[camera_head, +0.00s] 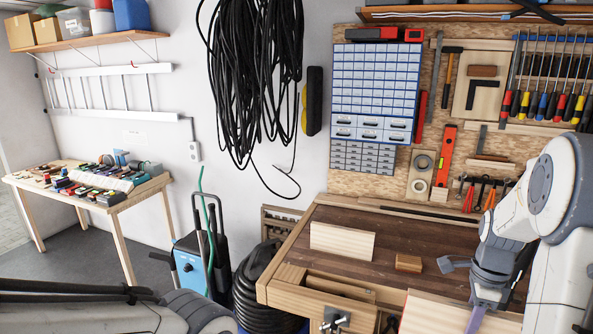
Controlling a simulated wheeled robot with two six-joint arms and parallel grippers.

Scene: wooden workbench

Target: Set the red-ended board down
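The red-ended board (430,313) is pale wood with a thin red strip along its left end. It shows at the bottom right, upright or tilted, in front of the bench top, and the frame cuts off its lower part. My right gripper (478,312) comes down on its upper edge, one finger lying across the near face, and appears shut on it. The far finger is hidden. Whether the board touches the bench cannot be seen. My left arm crosses the bottom left; its gripper is out of view.
The dark wooden workbench (390,225) holds another pale board (342,241) and a small brown block (408,263). A vise (334,320) is at its front. Bench top between block and back edge is clear. A tool pegboard (470,130) stands behind.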

